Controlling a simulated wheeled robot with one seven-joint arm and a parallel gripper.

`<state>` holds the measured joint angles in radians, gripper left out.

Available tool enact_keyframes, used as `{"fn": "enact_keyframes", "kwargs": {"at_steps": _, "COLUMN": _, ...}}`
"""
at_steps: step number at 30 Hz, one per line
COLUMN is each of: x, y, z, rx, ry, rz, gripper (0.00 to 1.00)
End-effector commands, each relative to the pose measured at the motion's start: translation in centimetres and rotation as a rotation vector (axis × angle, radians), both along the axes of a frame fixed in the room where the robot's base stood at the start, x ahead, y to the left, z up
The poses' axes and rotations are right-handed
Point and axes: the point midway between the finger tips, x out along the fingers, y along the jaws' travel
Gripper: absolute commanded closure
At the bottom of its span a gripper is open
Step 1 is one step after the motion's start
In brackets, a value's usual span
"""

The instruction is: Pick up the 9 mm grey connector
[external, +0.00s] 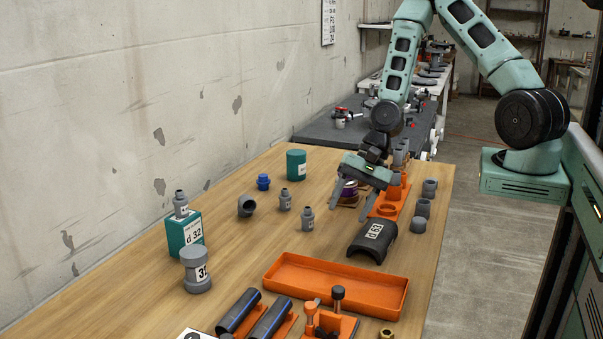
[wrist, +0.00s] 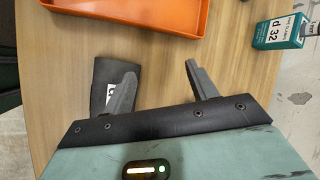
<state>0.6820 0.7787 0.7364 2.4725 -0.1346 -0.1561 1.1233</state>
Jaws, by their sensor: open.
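Several grey connectors stand on the wooden table in the external view; the print on most is too small to read, so I cannot tell which is the 9 mm one. Two small stepped ones, a rear one (external: 285,200) and a nearer one (external: 307,219), stand left of my gripper (external: 348,211). Another small connector (external: 181,206) stands on the teal d 32 box (external: 185,234). A larger grey fitting (external: 196,271) is marked 32. My gripper is open and empty, pointing down above the table; its two fingers also show in the wrist view (wrist: 160,72), with only bare wood between them.
A dark half-pipe cover (external: 373,241) lies close in front of my gripper. An orange tray (external: 335,287) is nearer the camera. An orange holder (external: 389,206) and grey rings (external: 423,208) stand to the right.

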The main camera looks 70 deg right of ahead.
Motion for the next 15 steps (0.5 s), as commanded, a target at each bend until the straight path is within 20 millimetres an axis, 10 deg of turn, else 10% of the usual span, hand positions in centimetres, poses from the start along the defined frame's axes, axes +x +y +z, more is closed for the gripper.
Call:
{"fn": "enact_keyframes", "kwargs": {"at_steps": 6, "x": 4.7, "y": -5.6, "z": -3.7, "rx": 0.354, "ry": 0.025, "rz": -0.603, "gripper": 0.42}}
{"fn": "enact_keyframes", "kwargs": {"at_steps": 15, "x": 8.9, "y": -15.7, "z": -4.1, "rx": 0.854, "ry": -0.018, "rz": -1.255, "gripper": 0.42}}
